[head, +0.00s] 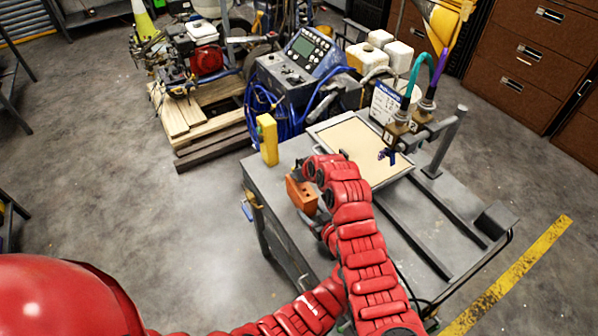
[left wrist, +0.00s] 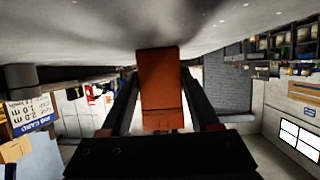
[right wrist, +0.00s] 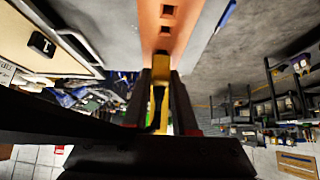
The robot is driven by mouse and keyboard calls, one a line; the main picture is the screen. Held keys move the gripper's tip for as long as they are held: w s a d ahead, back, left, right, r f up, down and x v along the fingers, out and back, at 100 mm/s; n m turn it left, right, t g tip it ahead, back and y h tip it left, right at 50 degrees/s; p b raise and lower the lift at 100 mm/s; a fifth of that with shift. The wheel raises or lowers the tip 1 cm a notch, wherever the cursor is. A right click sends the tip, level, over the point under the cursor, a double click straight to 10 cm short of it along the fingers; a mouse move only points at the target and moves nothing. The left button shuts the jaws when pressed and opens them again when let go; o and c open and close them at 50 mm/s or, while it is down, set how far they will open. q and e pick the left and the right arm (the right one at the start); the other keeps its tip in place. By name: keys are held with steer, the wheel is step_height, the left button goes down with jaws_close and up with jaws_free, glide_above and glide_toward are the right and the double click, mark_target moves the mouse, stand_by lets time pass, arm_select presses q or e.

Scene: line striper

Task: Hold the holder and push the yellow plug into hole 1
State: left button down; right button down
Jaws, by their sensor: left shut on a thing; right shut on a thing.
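The orange holder (head: 302,195) is over the front left of the grey cart top in the head view. My left gripper (left wrist: 160,82) is shut on the holder (left wrist: 160,65), with a finger on each side. In the right wrist view the holder (right wrist: 180,45) shows a row of square holes. My right gripper (right wrist: 160,88) is shut on the yellow plug (right wrist: 160,100), whose far end is at the holder's face. I cannot tell how deep it sits or which hole is hole 1. My right arm (head: 365,260) hides much of the hands in the head view.
A yellow block (head: 267,138) stands at the cart's left edge. A beige-topped tray (head: 352,145) lies behind the hands. The cart top (head: 395,235) right of my arms has bars.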

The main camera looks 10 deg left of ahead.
steer(key=shift+f, duration=0.25)
steer(key=shift+c, duration=1.5)
jaws_free()
steer(key=shift+v, duration=3.55)
arm_select(q)
steer(key=shift+c, duration=0.2)
jaws_free()
